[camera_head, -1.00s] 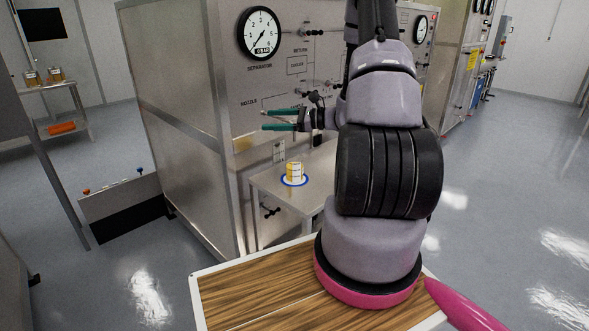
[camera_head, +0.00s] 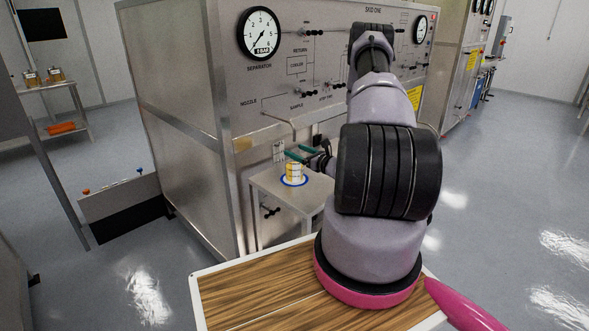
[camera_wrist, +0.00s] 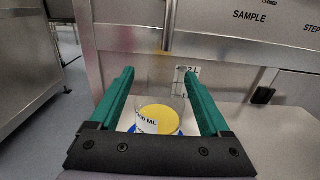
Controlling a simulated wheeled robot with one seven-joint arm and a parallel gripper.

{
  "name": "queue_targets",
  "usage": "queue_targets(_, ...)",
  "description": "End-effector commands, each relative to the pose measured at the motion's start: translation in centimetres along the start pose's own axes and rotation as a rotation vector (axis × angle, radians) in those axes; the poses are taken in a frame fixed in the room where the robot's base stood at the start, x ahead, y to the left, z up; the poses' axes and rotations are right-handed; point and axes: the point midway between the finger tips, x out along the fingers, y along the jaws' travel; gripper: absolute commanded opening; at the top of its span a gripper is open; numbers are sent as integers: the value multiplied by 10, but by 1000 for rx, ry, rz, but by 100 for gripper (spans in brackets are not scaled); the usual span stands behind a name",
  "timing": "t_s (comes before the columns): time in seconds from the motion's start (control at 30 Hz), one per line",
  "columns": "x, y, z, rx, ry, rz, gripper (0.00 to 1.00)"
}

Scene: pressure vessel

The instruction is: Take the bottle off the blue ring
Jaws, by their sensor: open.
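The bottle (camera_head: 293,172) has yellow contents and a white label. It stands upright on the blue ring (camera_head: 284,182) on the small metal side table. My gripper (camera_head: 293,154) is open, with green fingers, just above and behind the bottle in the head view. In the wrist view the bottle (camera_wrist: 160,119) shows between and beyond the two open fingers of my gripper (camera_wrist: 163,88). Part of the blue ring (camera_wrist: 180,132) shows beside it there. The fingers are not closed on the bottle, and I cannot tell whether either one touches it.
The metal side table (camera_head: 262,190) stands against the steel cabinet (camera_head: 190,110), which carries gauges and valves. A thin pipe (camera_head: 283,118) sticks out of the panel above the bottle. A wood-topped surface (camera_head: 250,285) is in front, and a shelf with jars (camera_head: 62,86) stands far left.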

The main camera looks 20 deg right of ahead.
Motion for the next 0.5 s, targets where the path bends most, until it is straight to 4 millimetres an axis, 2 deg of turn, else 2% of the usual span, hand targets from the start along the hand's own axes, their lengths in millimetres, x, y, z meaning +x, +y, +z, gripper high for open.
queue_targets(0.3, 43, -4, -1, -2, -1, 3, 81)
queue_targets(0.5, 52, -5, -1, 1, -1, 1, 81)
